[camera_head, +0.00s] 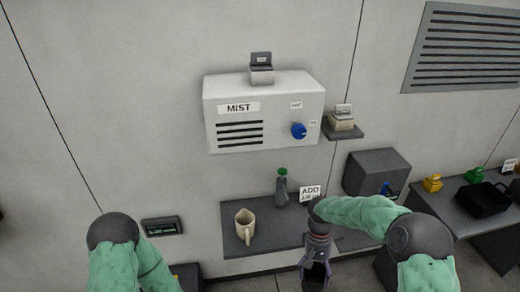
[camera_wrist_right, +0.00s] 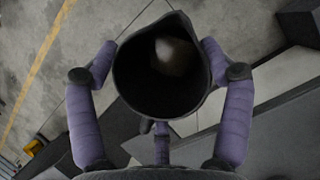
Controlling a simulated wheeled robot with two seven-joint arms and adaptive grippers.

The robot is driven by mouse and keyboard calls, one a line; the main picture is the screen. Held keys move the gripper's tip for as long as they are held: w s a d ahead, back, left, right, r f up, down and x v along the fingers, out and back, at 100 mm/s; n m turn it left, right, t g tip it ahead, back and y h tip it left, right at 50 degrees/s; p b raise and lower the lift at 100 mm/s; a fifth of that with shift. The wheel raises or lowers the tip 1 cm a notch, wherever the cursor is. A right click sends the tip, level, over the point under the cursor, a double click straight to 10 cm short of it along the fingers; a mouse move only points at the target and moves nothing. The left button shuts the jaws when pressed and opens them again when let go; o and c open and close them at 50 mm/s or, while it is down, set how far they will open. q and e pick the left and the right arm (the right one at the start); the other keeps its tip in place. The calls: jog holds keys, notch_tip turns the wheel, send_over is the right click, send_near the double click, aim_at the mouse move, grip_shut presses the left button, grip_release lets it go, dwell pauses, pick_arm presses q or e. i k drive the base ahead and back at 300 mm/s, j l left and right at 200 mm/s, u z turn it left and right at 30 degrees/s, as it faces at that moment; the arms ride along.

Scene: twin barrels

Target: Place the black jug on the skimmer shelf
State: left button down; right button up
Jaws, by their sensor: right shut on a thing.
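The black jug (camera_wrist_right: 128,88) fills the middle of the right wrist view, its round mouth and spout toward the camera and something pale showing inside. No label reading skimmer is legible. My left arm shows at the lower left, but its gripper is out of view.
The wall shelf holds a beige jug (camera_head: 245,226), a grey bottle (camera_head: 281,188) with a green top and an ADD sign (camera_head: 309,193). A white MIST box (camera_head: 264,112) is above, a small ledge (camera_head: 344,131) beside it. A dark box (camera_head: 376,172) and a black pan (camera_head: 484,200) are to the right.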

aim_at(346, 230)
jog(key=i+l, duration=0.1)
jog(key=l, duration=0.5)
jog(key=i+l+u, duration=0.1)
jog(key=l+u, duration=0.85)
jog(key=i+j, duration=0.05)
jog(key=i, duration=0.05)
